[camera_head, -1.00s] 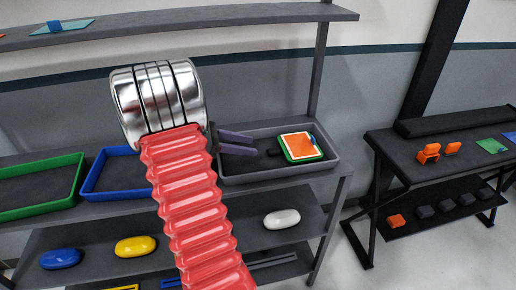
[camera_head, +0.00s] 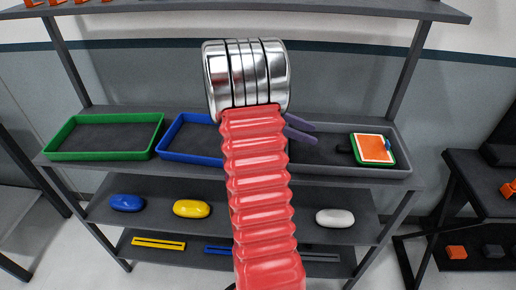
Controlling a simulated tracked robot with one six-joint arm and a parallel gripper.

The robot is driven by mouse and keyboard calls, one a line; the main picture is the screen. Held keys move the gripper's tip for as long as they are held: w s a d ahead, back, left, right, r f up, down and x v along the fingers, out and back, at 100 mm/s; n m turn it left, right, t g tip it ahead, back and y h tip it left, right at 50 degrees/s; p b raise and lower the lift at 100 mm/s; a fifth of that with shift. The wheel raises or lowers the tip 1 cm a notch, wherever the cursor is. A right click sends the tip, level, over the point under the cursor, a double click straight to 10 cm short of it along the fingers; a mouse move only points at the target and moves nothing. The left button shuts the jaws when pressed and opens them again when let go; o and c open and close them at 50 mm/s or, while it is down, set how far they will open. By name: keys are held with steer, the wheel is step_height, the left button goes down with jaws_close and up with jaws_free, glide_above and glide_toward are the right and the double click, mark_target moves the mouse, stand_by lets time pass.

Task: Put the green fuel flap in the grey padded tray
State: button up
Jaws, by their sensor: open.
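The green fuel flap (camera_head: 377,165) appears to be the green-edged piece inside the grey padded tray (camera_head: 345,171), towards its right side. An orange panel with a pale border (camera_head: 371,148) covers most of it, with a small blue bit at its right. My gripper (camera_head: 315,134) shows two purple fingers, apart and empty, over the left part of the grey tray. The fingers are to the left of the green piece and not touching it. My arm hides the tray's left end.
A blue tray (camera_head: 171,154) and a green tray (camera_head: 98,156) stand left on the same shelf. Blue (camera_head: 127,202), yellow (camera_head: 192,208) and white (camera_head: 335,217) rounded pieces lie on the shelf below. A dark table (camera_head: 486,185) stands at the right. Shelf posts flank the trays.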

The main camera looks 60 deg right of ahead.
steer(key=w+a+t, duration=0.1)
steer(key=w+a, duration=0.1)
steer(key=a, duration=0.2)
steer(key=w+a+r+m+t, duration=0.1)
steer(key=a+t, duration=0.1)
steer(key=a, duration=0.2)
steer(key=w+a+r+t, duration=0.1)
steer(key=w+a, duration=0.1)
steer(key=a, duration=0.1)
steer(key=shift+w+a+r+m+t, duration=0.25)
steer(key=shift+w+a+m+t, duration=0.05)
steer(key=shift+w+a+t, duration=0.1)
steer(key=w+a+r+m+t+y, duration=0.1)
steer(key=a+t, duration=0.5)
steer(key=a, duration=1.2)
steer(key=w+a+r+m+t+y, duration=0.1)
steer(key=a+t+y, duration=0.4)
steer(key=a, duration=1.4)
steer(key=r+m+t, duration=0.1)
steer(key=m, duration=0.1)
steer(key=shift+w+a+r+m+t+y, duration=0.2)
steer(key=shift+a+m+t+y, duration=0.1)
steer(key=shift+y, duration=0.1)
steer(key=shift+d, duration=0.1)
